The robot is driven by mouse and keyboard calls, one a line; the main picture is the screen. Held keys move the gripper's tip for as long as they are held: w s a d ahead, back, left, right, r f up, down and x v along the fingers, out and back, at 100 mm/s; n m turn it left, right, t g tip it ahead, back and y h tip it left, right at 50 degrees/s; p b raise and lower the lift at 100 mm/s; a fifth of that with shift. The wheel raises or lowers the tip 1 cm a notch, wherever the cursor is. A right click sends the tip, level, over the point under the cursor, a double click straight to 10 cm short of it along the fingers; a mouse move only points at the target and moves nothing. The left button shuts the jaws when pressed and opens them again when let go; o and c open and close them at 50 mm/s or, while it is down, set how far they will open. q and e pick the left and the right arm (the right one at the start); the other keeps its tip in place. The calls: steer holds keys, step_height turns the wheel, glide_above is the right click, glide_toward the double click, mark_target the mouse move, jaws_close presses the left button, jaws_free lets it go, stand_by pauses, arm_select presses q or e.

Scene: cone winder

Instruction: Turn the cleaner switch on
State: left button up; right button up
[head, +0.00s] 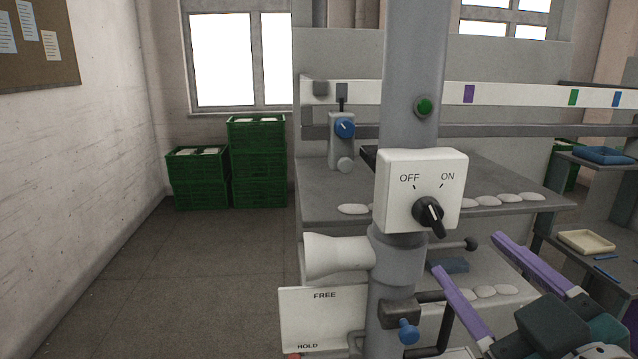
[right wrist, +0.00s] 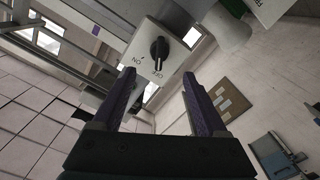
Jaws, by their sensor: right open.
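The cleaner switch is a white box (head: 450,170) on a grey upright post, marked OFF at upper left and ON at upper right. Its black knob (head: 428,212) lies along a line from upper left to lower right, and its marked end appears to point to OFF. In the right wrist view the knob (right wrist: 159,50) shows ahead, between the fingers, with its pale mark towards OFF. My right gripper (head: 467,252) has two purple fingers, open and empty, below and right of the switch, apart from it. The fingers also frame the right wrist view (right wrist: 159,74). My left gripper is not in view.
A white nozzle (head: 335,256) and a FREE/HOLD plate (head: 322,318) sit below the switch. A blue knob (head: 408,332) is low on the post (head: 412,60), a green button (head: 424,107) above. Grey shelves stand behind; green crates (head: 258,165) are at the back left. The left floor is clear.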

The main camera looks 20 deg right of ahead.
mark_target(437, 222)
steer(key=p+x, duration=0.2)
steer(key=x, duration=0.6)
steer(key=shift+w+d, duration=0.1)
steer(key=shift+w, duration=0.2)
steer(key=shift+w+d, duration=0.1)
steer(key=shift+w, duration=0.4)
jaws_close()
